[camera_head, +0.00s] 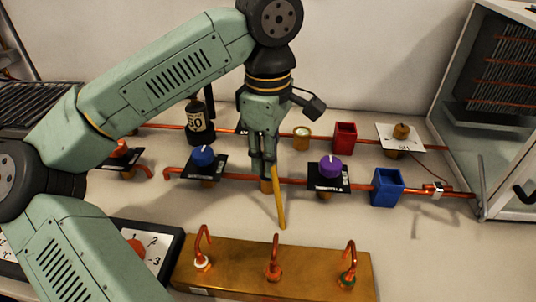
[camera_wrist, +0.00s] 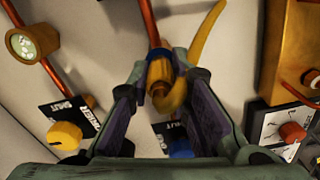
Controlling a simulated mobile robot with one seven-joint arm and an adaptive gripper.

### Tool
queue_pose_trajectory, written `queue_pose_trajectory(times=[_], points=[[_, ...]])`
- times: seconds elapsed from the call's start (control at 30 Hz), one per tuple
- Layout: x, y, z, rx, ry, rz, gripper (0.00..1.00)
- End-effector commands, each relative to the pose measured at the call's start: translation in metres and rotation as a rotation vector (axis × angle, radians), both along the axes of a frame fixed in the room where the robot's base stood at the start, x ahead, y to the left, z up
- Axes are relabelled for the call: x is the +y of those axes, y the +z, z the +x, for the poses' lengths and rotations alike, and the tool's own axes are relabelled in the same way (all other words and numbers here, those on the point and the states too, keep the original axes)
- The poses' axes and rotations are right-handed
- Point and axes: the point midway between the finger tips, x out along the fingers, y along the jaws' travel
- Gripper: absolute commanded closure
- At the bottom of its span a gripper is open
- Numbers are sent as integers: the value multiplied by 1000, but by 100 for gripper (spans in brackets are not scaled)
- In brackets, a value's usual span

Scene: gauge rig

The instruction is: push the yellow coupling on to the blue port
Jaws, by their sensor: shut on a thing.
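My gripper (camera_head: 262,172) points down at the front copper pipe, between the blue-knobbed and purple-knobbed valves. It is shut on the yellow coupling (camera_wrist: 172,98), which shows between the fingers in the wrist view. A yellow hose (camera_head: 278,205) curves away from the coupling, with its free part hanging toward the brass block. A brass fitting (camera_wrist: 159,68) at the pipe sits against or just beyond the coupling; I cannot tell whether they are joined. The fingers hide much of the coupling in the head view.
A brass block (camera_head: 225,285) with hooked copper tubes, ringed white, orange and green, stands in front. A blue-knobbed valve (camera_head: 203,157) is left of my gripper, a purple-knobbed valve (camera_head: 330,167) right. A blue box (camera_head: 387,188) and red box (camera_head: 345,137) stand further right.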

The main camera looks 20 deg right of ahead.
Motion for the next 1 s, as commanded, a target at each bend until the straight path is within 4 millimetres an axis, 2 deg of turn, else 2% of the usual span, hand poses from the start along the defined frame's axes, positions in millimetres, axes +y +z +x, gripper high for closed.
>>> queue_pose_trajectory(times=[0.97, 1.0], points=[[0, -4, 0, 0, 0, 0, 100], [0, -4, 0, 0, 0, 0, 80]])
